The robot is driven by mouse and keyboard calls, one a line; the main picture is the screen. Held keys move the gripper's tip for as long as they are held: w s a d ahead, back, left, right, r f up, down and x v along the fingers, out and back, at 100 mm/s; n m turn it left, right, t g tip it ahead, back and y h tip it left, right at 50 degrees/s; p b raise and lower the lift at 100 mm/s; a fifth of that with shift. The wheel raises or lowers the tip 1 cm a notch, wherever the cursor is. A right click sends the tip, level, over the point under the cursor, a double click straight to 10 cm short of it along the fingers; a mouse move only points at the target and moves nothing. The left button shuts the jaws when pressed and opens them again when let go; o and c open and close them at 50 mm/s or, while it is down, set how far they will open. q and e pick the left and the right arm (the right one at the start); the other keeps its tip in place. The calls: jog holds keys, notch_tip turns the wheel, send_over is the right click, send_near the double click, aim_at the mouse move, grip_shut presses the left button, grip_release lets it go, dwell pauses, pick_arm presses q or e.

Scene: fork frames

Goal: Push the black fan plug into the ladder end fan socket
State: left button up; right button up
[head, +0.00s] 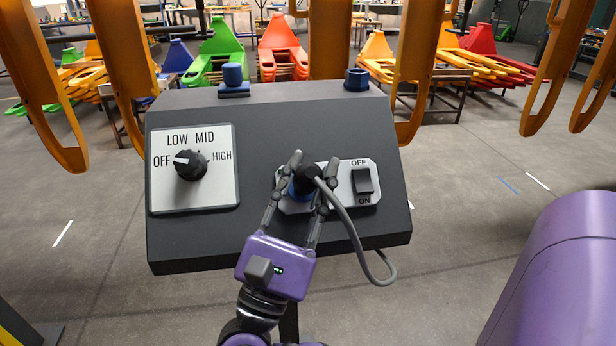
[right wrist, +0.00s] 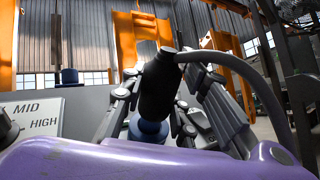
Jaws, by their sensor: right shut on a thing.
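The black fan plug (head: 310,173) is between the fingers of my right gripper (head: 314,168), over the control box's front. A grey cable loops from its top down to the right. In the right wrist view the plug (right wrist: 158,88) is a black cylinder, in line with a blue socket (right wrist: 149,128) at its lower end. The blue socket (head: 299,190) is partly hidden by the plug and fingers in the head view. The plug's end meets or nearly meets the socket; I cannot tell how deep it sits. My right gripper (right wrist: 160,92) is shut on the plug. My left gripper is not in view.
The dark sloped control box (head: 270,115) carries a knob (head: 190,164) pointing to OFF and a rocker switch (head: 363,181). Two blue fittings (head: 232,77) (head: 357,80) stand on its top edge. Orange forks (head: 420,60) hang behind it. The grey floor around is open.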

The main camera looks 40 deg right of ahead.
jog(key=shift+w+d+f+b, duration=0.35)
jog(key=shift+w+f+b, duration=0.2)
jog(key=shift+f+b, duration=0.15)
jog(key=o, duration=1.3)
jog(key=shift+c, duration=0.2)
jog(key=shift+a+f, duration=0.2)
jog(key=v, duration=1.1)
jog(key=shift+s+a, duration=0.15)
jog(key=shift+s, duration=0.05)
jog(key=shift+f, duration=0.1)
